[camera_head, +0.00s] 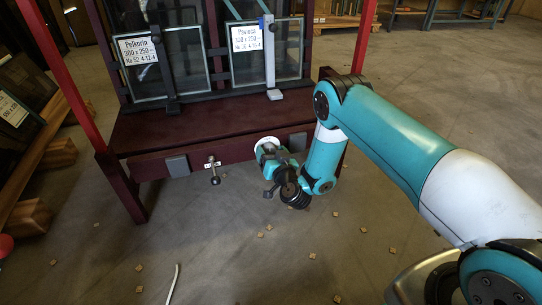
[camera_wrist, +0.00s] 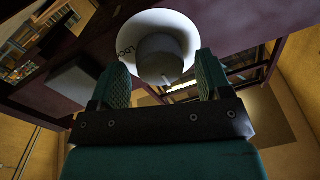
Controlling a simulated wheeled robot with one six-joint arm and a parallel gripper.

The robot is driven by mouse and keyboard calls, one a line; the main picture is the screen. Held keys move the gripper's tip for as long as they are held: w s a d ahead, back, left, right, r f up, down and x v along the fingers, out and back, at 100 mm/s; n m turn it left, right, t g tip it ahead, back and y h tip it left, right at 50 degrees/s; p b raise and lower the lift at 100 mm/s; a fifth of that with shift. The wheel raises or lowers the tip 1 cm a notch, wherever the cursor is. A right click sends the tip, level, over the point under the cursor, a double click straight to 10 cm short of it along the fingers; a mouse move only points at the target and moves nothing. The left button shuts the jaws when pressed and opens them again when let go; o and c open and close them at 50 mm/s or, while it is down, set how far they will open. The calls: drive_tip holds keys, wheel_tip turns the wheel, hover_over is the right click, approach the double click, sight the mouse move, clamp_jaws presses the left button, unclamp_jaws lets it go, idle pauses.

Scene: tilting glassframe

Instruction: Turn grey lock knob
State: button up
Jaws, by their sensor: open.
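The grey lock knob (camera_wrist: 160,57) is a short round cylinder on a pale flared disc with partly hidden dark lettering. In the wrist view it is ahead of my gripper (camera_wrist: 161,70), roughly centred between the two open green fingers. A gap shows on each side of the knob; I cannot tell whether its end reaches between the fingertips. In the head view the pale disc (camera_head: 266,142) shows on the dark red front beam of the frame, and my gripper (camera_head: 268,155) is right in front of it, hiding most of the knob.
A metal lever with a ball end (camera_head: 213,172) sticks out from the beam left of my gripper. Two labelled glass panes (camera_head: 145,75) (camera_head: 265,60) stand on the frame above. Small wooden chips (camera_head: 268,228) lie on the floor. Red posts (camera_head: 62,75) flank the frame.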

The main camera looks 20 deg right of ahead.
drive_tip(key=c, duration=0.9)
